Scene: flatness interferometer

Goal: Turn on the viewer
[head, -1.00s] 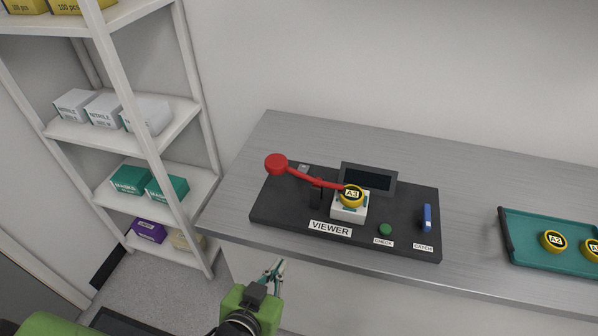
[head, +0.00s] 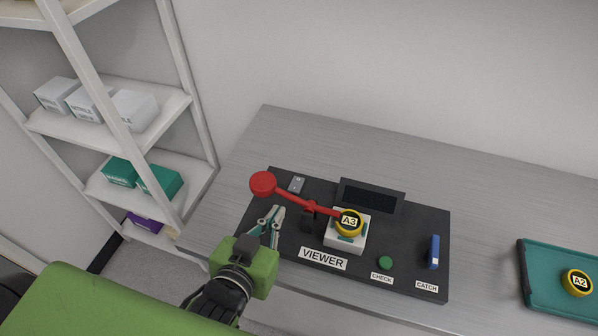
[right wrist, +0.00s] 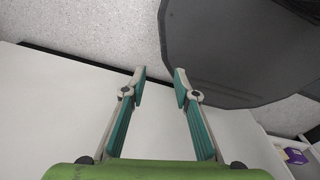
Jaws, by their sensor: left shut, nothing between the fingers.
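The viewer (head: 415,222) is a black base on the steel bench with a front label "VIEWER" and a dark screen (head: 369,200). A small grey switch (head: 297,184) sits at its back left. A red arm with a round red knob (head: 263,184) reaches over to the yellow A3 piece (head: 349,222) on a white block (head: 344,242). A green CHECK button (head: 385,263) and a blue CATCH lever (head: 434,252) are at the right. My left gripper (head: 276,212) is shut and empty, over the base's left part, in front of the switch. My right gripper (right wrist: 160,73) is open and empty, away from the viewer.
A teal tray (head: 545,280) with a yellow A2 piece (head: 577,282) lies on the bench at the right. A white shelf unit (head: 150,85) with boxes stands at the left. The bench (head: 275,135) behind the viewer is clear.

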